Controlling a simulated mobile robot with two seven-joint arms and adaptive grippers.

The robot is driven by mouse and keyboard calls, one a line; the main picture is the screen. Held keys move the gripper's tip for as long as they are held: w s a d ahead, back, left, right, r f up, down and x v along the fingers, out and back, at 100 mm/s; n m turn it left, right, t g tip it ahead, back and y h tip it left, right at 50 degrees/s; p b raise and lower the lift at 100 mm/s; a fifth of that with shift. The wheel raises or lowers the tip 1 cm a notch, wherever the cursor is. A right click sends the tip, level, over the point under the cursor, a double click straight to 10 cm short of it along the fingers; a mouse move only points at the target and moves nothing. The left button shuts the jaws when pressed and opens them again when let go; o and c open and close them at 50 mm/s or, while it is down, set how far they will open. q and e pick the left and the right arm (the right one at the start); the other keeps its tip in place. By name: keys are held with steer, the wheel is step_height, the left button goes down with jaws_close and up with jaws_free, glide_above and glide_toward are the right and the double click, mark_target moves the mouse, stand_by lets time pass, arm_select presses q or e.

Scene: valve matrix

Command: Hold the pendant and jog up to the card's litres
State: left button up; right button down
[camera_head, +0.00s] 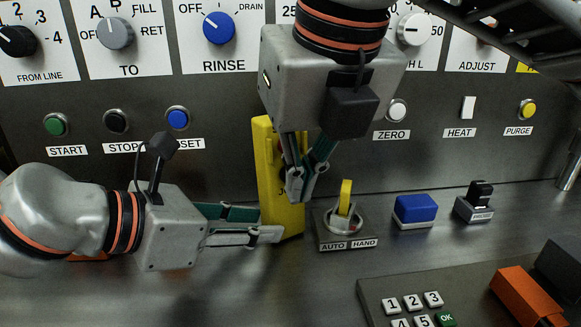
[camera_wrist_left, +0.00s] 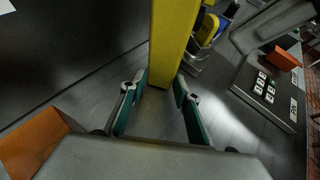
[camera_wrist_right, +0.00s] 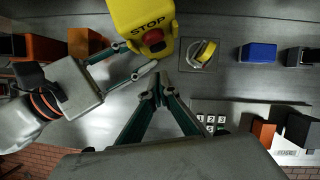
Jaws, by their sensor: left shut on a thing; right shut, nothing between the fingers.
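The yellow pendant (camera_head: 264,165) stands upright in front of the panel. My left gripper (camera_head: 268,224) is shut on its lower part from the left. In the left wrist view the pendant (camera_wrist_left: 172,40) rises between the two fingers (camera_wrist_left: 159,85). My right gripper (camera_head: 297,190) points down in front of the pendant and hides much of its face. The right wrist view shows the right fingertips (camera_wrist_right: 160,84) together and empty, just beside the pendant's end (camera_wrist_right: 140,16) with its red STOP button (camera_wrist_right: 152,38). I see no card and no litre reading.
An AUTO/HAND switch (camera_head: 343,210) with a yellow lever stands close right of the pendant. A blue block (camera_head: 415,209) and a black switch (camera_head: 477,202) are further right. A keypad (camera_head: 415,303) is at the front right. START (camera_head: 56,124) and other panel buttons are behind.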

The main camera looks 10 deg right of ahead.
steer(key=v, duration=1)
arm_select(q)
steer(key=shift+r, duration=0.1)
stand_by(0.6)
steer(key=o, duration=0.9)
steer(key=v, duration=1.2)
